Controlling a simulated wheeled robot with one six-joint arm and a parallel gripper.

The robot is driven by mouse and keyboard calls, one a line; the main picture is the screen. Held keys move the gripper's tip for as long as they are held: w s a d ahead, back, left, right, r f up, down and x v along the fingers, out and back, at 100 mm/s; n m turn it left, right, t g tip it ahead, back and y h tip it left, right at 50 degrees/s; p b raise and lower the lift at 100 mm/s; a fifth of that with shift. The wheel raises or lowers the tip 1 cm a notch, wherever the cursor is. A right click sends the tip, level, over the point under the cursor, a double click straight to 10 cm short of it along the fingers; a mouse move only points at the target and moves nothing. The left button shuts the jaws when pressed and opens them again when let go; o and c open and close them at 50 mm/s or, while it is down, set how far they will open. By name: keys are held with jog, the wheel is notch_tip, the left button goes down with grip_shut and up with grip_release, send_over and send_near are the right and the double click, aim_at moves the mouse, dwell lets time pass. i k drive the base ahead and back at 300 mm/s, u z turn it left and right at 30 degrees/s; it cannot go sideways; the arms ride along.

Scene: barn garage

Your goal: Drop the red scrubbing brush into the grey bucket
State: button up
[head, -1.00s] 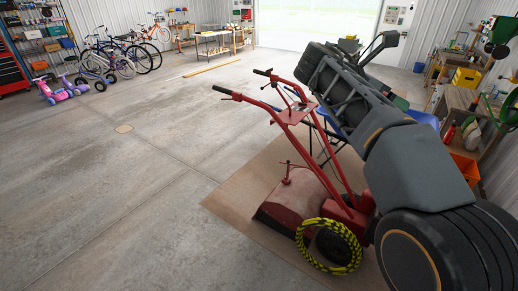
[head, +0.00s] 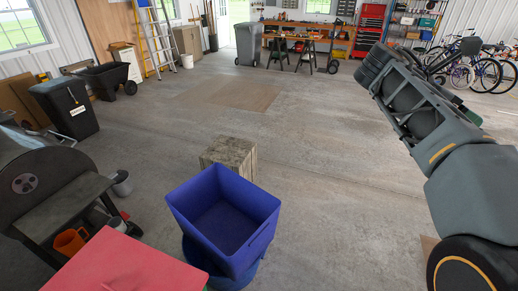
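A small grey bucket (head: 122,185) stands on the floor at the left, beside the dark grill. A second greyish bucket (head: 117,223) is lower down, partly hidden by the grill's shelf and the red surface. I cannot make out a red scrubbing brush in this view. My arm reaches up along the right side of the picture. My gripper is not visible, and I cannot see anything held.
A blue bin (head: 225,215) and a wooden crate block (head: 229,156) stand just ahead. A red flat top (head: 125,265) is close at the lower left, by the dark grill (head: 50,195). The middle floor is open toward the workbench (head: 310,42).

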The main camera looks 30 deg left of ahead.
aim_at(124, 190)
jog(key=u, duration=0.75)
jog(key=i, duration=7.35)
jog(key=u, duration=3.25)
jog(key=i, duration=1.4)
